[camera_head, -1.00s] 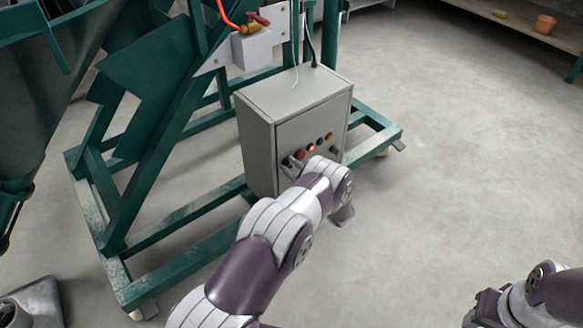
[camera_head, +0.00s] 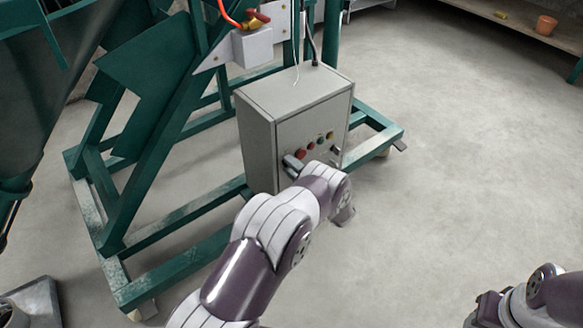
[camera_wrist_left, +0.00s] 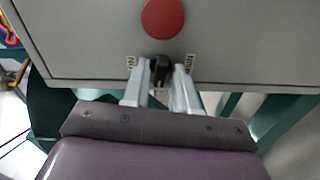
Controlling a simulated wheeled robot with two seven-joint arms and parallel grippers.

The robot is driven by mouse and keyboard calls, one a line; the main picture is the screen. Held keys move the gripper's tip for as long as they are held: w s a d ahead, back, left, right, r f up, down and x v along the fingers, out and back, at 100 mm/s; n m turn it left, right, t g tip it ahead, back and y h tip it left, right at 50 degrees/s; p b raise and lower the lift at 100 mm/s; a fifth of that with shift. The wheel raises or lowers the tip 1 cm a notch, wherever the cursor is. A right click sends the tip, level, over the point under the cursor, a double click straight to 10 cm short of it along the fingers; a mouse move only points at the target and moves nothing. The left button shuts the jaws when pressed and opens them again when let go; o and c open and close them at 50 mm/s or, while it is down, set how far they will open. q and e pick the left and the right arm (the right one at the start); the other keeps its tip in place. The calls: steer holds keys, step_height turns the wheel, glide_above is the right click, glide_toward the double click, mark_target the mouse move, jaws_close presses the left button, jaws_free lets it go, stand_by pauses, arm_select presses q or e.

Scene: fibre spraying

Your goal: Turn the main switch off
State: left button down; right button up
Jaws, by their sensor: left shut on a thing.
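The main switch is a small black knob (camera_wrist_left: 160,70) low on the front of the grey control box (camera_head: 265,125). In the left wrist view a label sits on each side of it, too small to read surely. My left gripper (camera_wrist_left: 160,88) is shut on the knob, one finger on each side. In the head view the left gripper (camera_head: 292,164) is at the lower left of the box front, and the knob is hidden there. My right gripper (camera_head: 485,308) is partly in view at the lower right, its fingers not clear.
A red button (camera_wrist_left: 163,18) is just above the knob. Several coloured buttons and lamps (camera_head: 320,139) line the box front. The green frame (camera_head: 180,215) surrounds the box's base. The concrete floor (camera_head: 450,150) on the right is clear.

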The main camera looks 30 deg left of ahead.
arm_select(q)
steer(key=shift+f+n, duration=0.1)
steer(key=shift+n, duration=0.7)
steer(key=c, duration=1.2)
jaws_free()
steer(key=shift+o, duration=0.2)
steer(key=shift+d, duration=0.1)
steer(key=p+v, duration=0.3)
steer(key=v, duration=0.9)
steer(key=shift+s+d, duration=0.15)
steer(key=shift+d, duration=0.1)
